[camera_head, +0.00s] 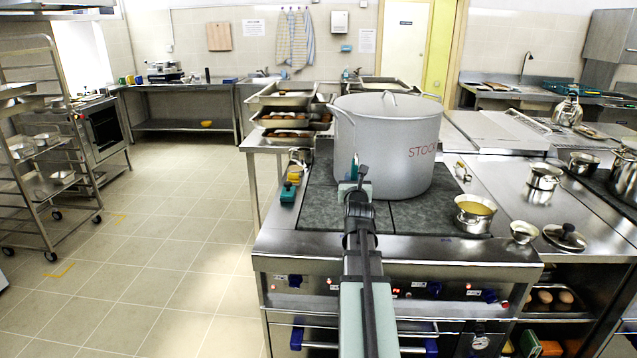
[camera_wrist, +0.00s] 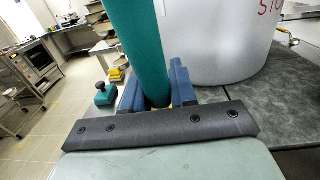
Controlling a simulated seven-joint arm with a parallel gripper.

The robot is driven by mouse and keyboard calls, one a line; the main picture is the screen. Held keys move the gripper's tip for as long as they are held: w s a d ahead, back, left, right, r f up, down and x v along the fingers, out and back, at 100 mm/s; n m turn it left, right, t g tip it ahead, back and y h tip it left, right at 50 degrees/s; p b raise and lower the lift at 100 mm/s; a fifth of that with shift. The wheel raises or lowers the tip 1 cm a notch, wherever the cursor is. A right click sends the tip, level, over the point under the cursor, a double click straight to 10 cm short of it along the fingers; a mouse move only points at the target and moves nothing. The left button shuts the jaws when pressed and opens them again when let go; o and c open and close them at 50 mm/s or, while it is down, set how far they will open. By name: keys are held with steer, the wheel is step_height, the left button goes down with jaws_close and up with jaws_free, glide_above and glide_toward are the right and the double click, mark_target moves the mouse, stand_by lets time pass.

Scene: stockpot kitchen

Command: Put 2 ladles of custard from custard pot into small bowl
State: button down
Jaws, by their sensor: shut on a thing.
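My gripper (camera_head: 356,182) is in front of the big stockpot, above the front of the stove. In the wrist view, its blue jaws (camera_wrist: 156,92) are shut on a thick green handle (camera_wrist: 148,45), probably the ladle's; its other end is out of view. The green handle also shows as a small upright piece in the head view (camera_head: 354,168). The custard pot (camera_head: 475,222) is a small metal pot with yellow contents, to the right of the gripper. A small metal bowl (camera_head: 523,232) stands just right of it, apparently empty.
The tall grey stockpot (camera_head: 392,150) fills the stove's middle, close to my gripper. A green block-like item (camera_head: 288,193) and a yellow one (camera_head: 294,178) stand at the stove's left edge. A lid (camera_head: 565,237) lies right of the small bowl. Another small pot (camera_head: 544,177) stands behind.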

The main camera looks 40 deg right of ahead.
steer(key=s+d+m+g+h, duration=0.4)
steer(key=s+d+g, duration=0.1)
steer(key=s+d, duration=1.6)
steer(key=s+d+m+g+h, duration=0.1)
steer(key=s+d+g, duration=0.1)
steer(key=s+d, duration=0.6)
steer(key=s+d+m+g, duration=0.1)
steer(key=s+d, duration=0.4)
steer(key=s, duration=0.8)
steer(key=s+d+m+g+h, duration=0.1)
steer(key=s+d+g, duration=0.1)
steer(key=s+d, duration=0.6)
steer(key=w+a+r+n+t+y, duration=0.1)
steer(key=w+n+t+y, duration=0.3)
steer(key=t, duration=0.4)
steer(key=shift+w+r+n, duration=0.5)
steer(key=shift+w+n, duration=0.3)
steer(key=shift+w, duration=0.2)
steer(key=shift+f, duration=0.15)
